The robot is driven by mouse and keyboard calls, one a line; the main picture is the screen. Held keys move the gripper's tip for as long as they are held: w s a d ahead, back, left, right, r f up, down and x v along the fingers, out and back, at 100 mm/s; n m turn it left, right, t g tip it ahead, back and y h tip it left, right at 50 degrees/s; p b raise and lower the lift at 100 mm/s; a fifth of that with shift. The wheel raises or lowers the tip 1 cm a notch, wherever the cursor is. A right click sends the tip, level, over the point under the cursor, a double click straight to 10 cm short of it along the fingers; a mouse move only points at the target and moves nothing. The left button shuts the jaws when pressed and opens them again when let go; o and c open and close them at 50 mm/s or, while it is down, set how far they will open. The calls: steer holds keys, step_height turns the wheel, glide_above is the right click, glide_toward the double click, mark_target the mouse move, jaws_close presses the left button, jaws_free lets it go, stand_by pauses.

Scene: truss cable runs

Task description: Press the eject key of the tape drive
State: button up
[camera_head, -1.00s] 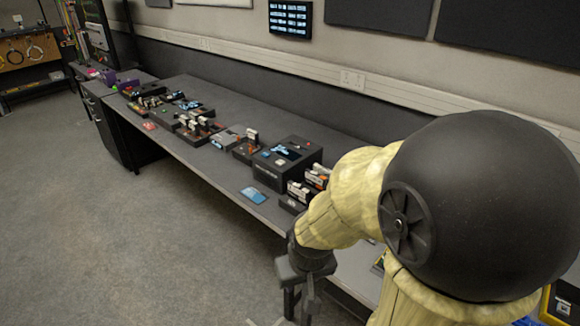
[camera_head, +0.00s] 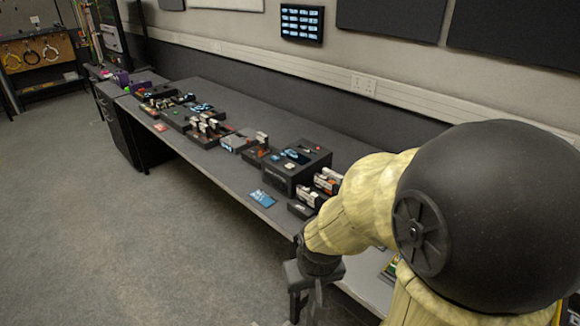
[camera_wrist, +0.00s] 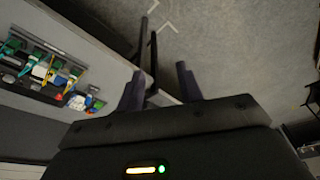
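A black box-shaped unit (camera_head: 290,172), which looks like the tape drive, stands on the long bench in the head view. Its top carries a dark, blue-lit opening and small light and red spots; I cannot tell which is the eject key. My gripper (camera_head: 312,300) hangs low past the bench's front edge in the head view, apart from the unit and nearer to me. In the wrist view, the two fingers of my gripper (camera_wrist: 160,84) stand apart with nothing between them. The unit is not recognisable in the wrist view.
The bench (camera_head: 235,178) carries a row of devices and connector blocks. A blue card (camera_head: 262,198) lies near its front edge. White-topped blocks (camera_head: 318,188) stand close to the unit, near my arm. A rack with coloured plugs (camera_wrist: 45,72) shows in the wrist view. Open floor lies left.

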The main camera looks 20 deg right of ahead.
jaws_close()
stand_by(1.7)
